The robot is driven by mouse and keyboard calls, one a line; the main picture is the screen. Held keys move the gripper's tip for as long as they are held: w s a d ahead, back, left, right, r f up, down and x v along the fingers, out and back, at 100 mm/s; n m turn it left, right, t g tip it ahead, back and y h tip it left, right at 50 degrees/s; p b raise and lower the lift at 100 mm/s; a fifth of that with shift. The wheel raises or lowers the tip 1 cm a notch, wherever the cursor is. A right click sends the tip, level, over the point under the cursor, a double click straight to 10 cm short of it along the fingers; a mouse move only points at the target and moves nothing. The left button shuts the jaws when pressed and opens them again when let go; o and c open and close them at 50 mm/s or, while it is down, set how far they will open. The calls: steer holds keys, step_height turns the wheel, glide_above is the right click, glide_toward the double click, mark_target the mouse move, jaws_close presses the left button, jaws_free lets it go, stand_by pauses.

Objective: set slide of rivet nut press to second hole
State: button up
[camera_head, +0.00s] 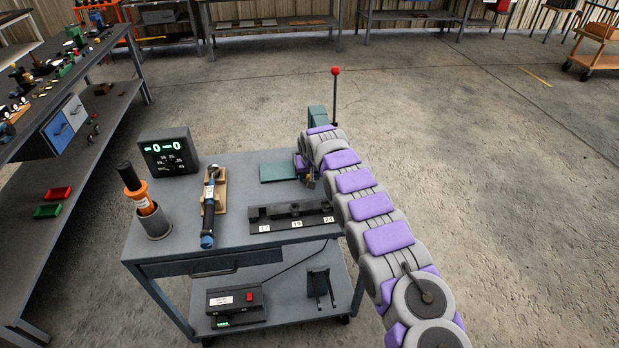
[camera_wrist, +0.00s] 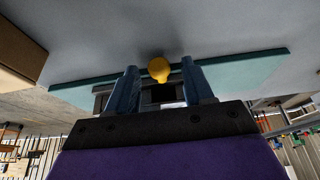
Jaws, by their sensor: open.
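The rivet nut press (camera_head: 317,116) is a teal body behind my arm, with an upright lever ending in a red knob (camera_head: 335,71); much of it is hidden. A dark rail (camera_head: 262,220) labelled 17, 19 and 24 lies on the cart top, with a dark round-topped block (camera_head: 295,208) on it near the middle label. My gripper (camera_wrist: 160,75) is open, its blue fingers pointing at a yellow rounded knob (camera_wrist: 159,69) that appears between the tips. I cannot tell whether they touch it. A teal plate (camera_wrist: 250,66) spans behind; it also shows in the head view (camera_head: 278,171).
On the cart (camera_head: 235,172) stand a display (camera_head: 168,152), an orange-handled tool in a cup (camera_head: 153,223) and a wrench-like tool on a wooden holder (camera_head: 209,206). The lower shelf holds a labelled box (camera_head: 235,305) and a black bracket (camera_head: 320,287).

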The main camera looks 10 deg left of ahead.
steer(key=shift+w+f, duration=0.15)
steer(key=shift+f, duration=0.25)
steer(key=shift+c, duration=0.2)
jaws_close()
stand_by(0.3)
